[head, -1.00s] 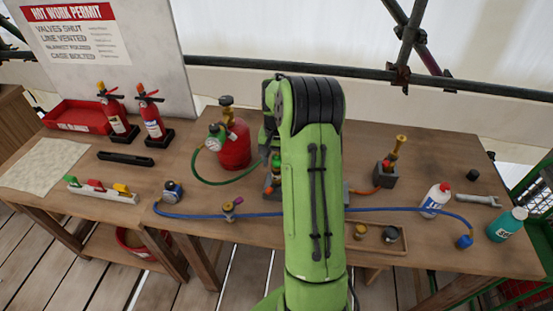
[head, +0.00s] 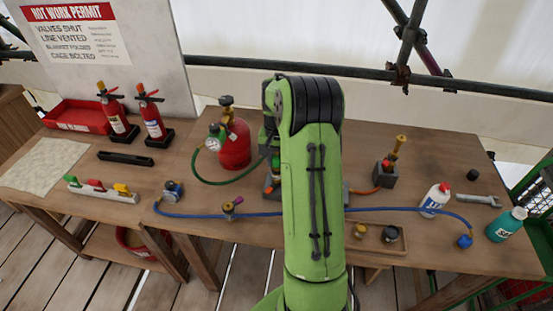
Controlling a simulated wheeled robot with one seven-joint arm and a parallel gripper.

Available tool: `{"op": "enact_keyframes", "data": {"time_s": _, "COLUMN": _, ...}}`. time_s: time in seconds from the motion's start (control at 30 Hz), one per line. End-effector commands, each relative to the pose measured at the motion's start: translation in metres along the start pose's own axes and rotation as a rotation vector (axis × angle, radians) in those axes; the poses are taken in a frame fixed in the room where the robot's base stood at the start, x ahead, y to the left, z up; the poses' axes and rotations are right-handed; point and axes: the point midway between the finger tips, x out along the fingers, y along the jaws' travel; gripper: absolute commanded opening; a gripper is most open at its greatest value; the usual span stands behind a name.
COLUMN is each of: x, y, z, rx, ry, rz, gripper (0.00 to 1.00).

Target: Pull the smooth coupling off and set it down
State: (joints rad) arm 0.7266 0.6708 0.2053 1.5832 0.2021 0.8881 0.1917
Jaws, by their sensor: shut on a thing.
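My green arm (head: 313,190) stands in the middle of the head view and covers the bench behind it. My gripper and its fingertips are hidden behind the arm. I cannot make out the smooth coupling or whether anything is held. A green hose (head: 228,181) runs from the red gas cylinder (head: 235,147) to behind my arm. An orange hose (head: 361,191) comes out on the other side, towards a brass-topped torch in a dark block (head: 385,175). Part of a small grey and orange fixture (head: 269,191) shows at the arm's left edge.
A blue hose (head: 400,209) crosses the bench front. A small wooden tray (head: 402,248) holds small round fittings. Two fire extinguishers (head: 152,120) and a clamp rack (head: 105,193) stand left.

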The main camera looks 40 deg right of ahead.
Motion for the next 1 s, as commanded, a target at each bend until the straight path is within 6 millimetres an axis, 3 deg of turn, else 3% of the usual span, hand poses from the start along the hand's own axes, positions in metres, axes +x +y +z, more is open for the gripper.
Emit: {"op": "enact_keyframes", "data": {"time_s": 1.0, "x": -0.04, "y": 0.0, "z": 0.0, "rx": -0.001, "ry": 0.001, "rz": 0.0, "gripper": 0.0}}
